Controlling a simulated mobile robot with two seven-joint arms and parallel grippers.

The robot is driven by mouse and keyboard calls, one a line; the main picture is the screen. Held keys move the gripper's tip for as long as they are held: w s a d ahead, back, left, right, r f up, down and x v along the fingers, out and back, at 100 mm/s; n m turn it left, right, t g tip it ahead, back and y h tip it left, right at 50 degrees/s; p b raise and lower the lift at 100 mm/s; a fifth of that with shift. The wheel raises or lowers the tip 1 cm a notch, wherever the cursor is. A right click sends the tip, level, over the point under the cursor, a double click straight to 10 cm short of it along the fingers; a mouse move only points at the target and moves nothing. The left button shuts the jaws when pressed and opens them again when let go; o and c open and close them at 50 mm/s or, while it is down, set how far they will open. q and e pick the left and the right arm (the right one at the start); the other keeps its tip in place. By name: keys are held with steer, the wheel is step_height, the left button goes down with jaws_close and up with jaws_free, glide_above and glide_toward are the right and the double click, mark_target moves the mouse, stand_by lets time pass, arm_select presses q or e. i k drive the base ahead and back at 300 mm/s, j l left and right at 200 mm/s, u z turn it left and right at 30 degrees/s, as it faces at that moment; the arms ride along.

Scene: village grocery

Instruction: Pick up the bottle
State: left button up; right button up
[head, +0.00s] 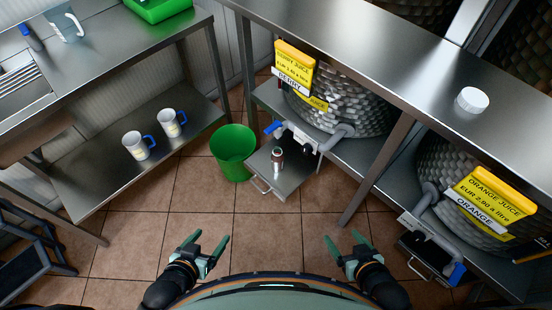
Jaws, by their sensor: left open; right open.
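A small bottle (277,158) with a dark reddish upper part and a pale lower part stands on a metal drip tray (290,181). The tray sits under the tap of the berry juice barrel (345,103). My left gripper (208,241) is open and empty over the floor, nearer to me than the bottle and to its left. My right gripper (347,240) is open and empty over the floor, nearer to me and to the bottle's right. Neither gripper touches anything.
A green bin (233,152) stands left of the tray. A steel counter (400,45) runs above the barrels, with a white lid (473,100) on it. A table leg (377,168) stands right of the tray. Two mugs (137,146) are on the left shelf. The floor ahead is clear.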

mark_target(277, 160)
steer(key=i+j+z, duration=0.35)
steer(key=j, duration=0.3)
steer(key=i+j+z, duration=0.15)
steer(key=i+j, duration=0.15)
steer(key=j, duration=0.1)
